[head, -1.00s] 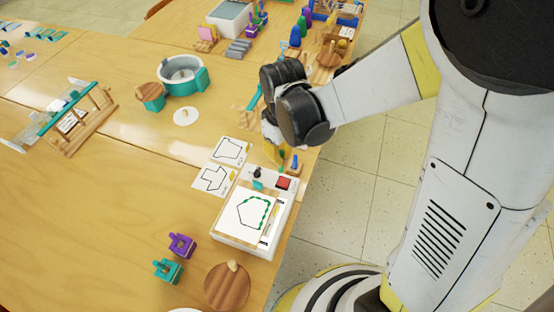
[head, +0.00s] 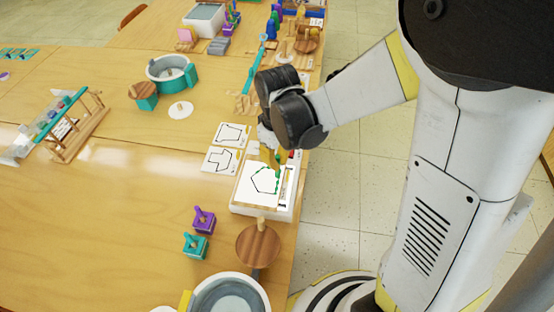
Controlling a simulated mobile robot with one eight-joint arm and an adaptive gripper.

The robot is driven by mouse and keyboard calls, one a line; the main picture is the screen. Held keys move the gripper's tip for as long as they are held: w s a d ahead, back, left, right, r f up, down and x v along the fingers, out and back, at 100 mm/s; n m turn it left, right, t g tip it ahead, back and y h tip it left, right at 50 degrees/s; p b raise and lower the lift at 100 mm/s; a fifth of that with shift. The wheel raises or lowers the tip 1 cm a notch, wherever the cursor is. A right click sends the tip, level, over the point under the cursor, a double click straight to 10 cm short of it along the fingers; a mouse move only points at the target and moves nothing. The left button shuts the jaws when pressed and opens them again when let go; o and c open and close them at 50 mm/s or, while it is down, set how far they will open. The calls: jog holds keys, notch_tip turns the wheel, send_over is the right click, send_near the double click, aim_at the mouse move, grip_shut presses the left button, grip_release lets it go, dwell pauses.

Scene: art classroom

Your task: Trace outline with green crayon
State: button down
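A white sheet with a black polygon outline (head: 262,193) lies on a white box with a wooden top (head: 245,208) at the table's right edge. Green marks run along the outline's upper and right parts; its left and lower sides show black. My gripper (head: 272,158), with yellow fingers, points down over the sheet's far edge. A thin green stick, which looks like the green crayon (head: 278,168), sits between the fingers with its lower end close to the sheet. Whether it touches is too small to tell. The gripper hides part of the box's far end.
Two outline cards (head: 231,134) lie just beyond the box. A purple block (head: 203,220), a teal block (head: 195,245) and a round wooden lid (head: 257,246) stand nearer. A teal-and-white pot (head: 173,73) and a wooden rack (head: 74,125) are farther left. The left tabletop is mostly clear.

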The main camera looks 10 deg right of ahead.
aim_at(277, 177)
jog(key=shift+f+b, duration=0.4)
jog(key=shift+f, duration=0.55)
jog(key=shift+f+b, duration=1.4)
jog(key=shift+f, duration=0.15)
jog(key=shift+r, duration=0.2)
dwell(0.5)
jog(key=shift+r+p, duration=1.45)
jog(key=shift+r, duration=0.5)
jog(key=shift+f, duration=0.1)
jog(key=shift+w+d+f+b, duration=0.2)
jog(key=shift+w+f+b, duration=0.1)
jog(key=shift+w, duration=0.2)
jog(key=shift+w+d+f+b, duration=0.15)
jog(key=shift+w+f+b, duration=0.15)
jog(key=shift+w, duration=0.15)
jog(key=shift+r, duration=0.1)
jog(key=shift+f+b, duration=1.35)
jog(key=shift+f, duration=0.2)
